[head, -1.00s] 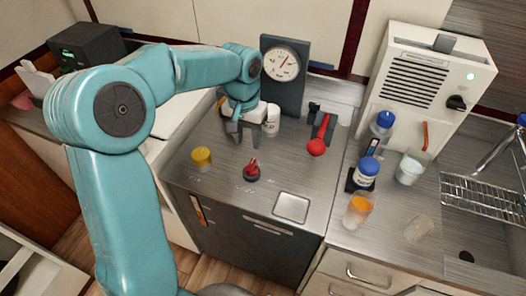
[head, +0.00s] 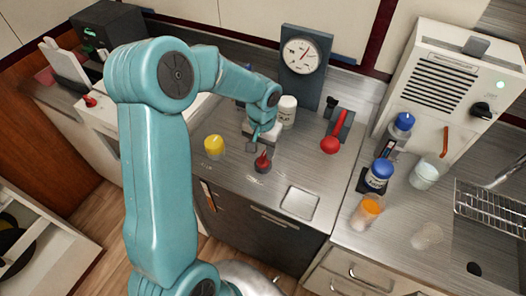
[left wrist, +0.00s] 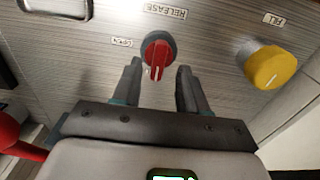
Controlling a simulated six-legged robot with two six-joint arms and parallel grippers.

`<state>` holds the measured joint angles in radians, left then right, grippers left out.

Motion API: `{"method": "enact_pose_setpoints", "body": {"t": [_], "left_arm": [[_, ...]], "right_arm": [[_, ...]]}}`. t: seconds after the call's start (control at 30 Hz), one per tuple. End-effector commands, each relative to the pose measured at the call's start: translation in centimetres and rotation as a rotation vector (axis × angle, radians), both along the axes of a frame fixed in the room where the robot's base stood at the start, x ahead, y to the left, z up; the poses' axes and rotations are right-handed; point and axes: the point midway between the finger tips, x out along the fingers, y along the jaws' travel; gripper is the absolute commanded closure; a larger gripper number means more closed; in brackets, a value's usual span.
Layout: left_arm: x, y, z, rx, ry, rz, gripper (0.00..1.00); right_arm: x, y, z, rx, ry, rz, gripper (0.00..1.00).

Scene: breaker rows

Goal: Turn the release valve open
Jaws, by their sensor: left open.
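The release valve is a small red knob on a dark base (head: 263,163), standing on the metal counter. In the left wrist view the red knob (left wrist: 158,54) sits below a RELEASE label (left wrist: 166,11), with an OPEN label (left wrist: 122,43) to its left. Its white mark points toward the bottom of the picture. My left gripper (head: 257,141) is just behind the knob in the head view. In the left wrist view its open fingers (left wrist: 159,68) appear on either side of the knob; contact is not visible. My right gripper is not in view.
A yellow FILL knob (head: 214,145) stands left of the valve. A gauge (head: 301,52), a white bottle (head: 287,111) and a red-balled lever (head: 330,144) are behind. A square plate (head: 300,202) lies in front.

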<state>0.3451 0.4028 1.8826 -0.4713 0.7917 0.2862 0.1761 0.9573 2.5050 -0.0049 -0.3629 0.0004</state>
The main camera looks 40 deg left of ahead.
Motion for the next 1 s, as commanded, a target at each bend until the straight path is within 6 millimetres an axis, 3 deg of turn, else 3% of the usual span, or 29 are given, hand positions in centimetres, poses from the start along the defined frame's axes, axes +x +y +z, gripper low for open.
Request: {"method": "enact_pose_setpoints", "body": {"t": [0.2,0.53,0.57,0.67,0.7,1.0], "left_arm": [[0.2,0.0,-2.6,0.000,0.000,-0.001,0.57],[0.3,0.0,-3.1,0.000,-0.001,0.000,0.57],[0.3,0.0,-3.1,0.000,-0.001,0.000,0.64],[0.3,0.0,-3.1,0.000,-0.001,0.000,0.96],[0.3,0.0,-3.1,0.000,-0.001,0.000,1.00],[0.3,0.0,-3.0,0.000,0.000,-0.021,1.00]], "right_arm": [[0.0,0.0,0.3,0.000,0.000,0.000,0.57],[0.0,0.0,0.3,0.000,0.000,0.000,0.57],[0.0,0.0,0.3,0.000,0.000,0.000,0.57],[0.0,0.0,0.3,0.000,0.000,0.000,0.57],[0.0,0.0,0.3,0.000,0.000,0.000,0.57],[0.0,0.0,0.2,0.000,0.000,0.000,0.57]]}}
